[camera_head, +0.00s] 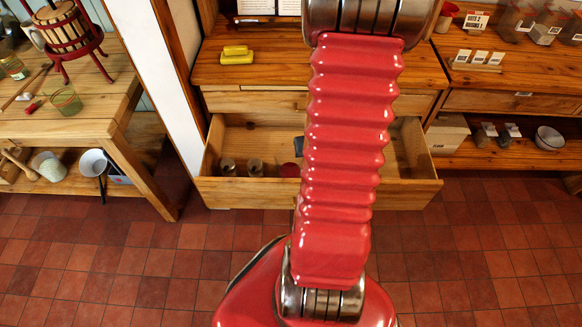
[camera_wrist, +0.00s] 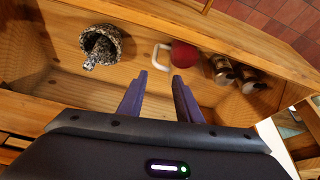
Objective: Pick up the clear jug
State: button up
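No thing in view is plainly the clear jug. A see-through greenish glass vessel (camera_head: 66,101) stands on the left workbench, and another (camera_head: 14,67) is behind it at the picture's edge. Several clear containers (camera_head: 515,22) stand on the far right counter. I cannot tell whether any of these is the jug. My gripper (camera_wrist: 160,76) is open and empty, its two dark fingers apart over the open drawer (camera_head: 240,193). Beyond the fingertips lies a round red thing (camera_wrist: 186,55) with a pale loop handle (camera_wrist: 159,56) beside it.
The drawer also holds two jars (camera_wrist: 222,68) (camera_wrist: 250,79) and a mottled knitted-looking thing (camera_wrist: 102,46). A yellow object (camera_head: 236,56) lies on the counter above. A red fruit press (camera_head: 65,30) stands on the left bench. The tiled floor is clear.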

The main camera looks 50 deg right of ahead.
jog(key=shift+s+d+f+m, duration=0.15)
jog(key=shift+s+f, duration=0.25)
jog(key=shift+f, duration=0.2)
jog(key=shift+s+f+m, duration=0.15)
jog(key=shift+s+f, duration=0.2)
jog(key=shift+f, duration=0.25)
jog(key=shift+f, duration=0.15)
jog(key=x, duration=0.8)
jog(key=shift+w+f, duration=0.15)
jog(key=shift+f, duration=0.1)
jog(key=shift+x, duration=2.5)
jog(key=shift+d, duration=0.1)
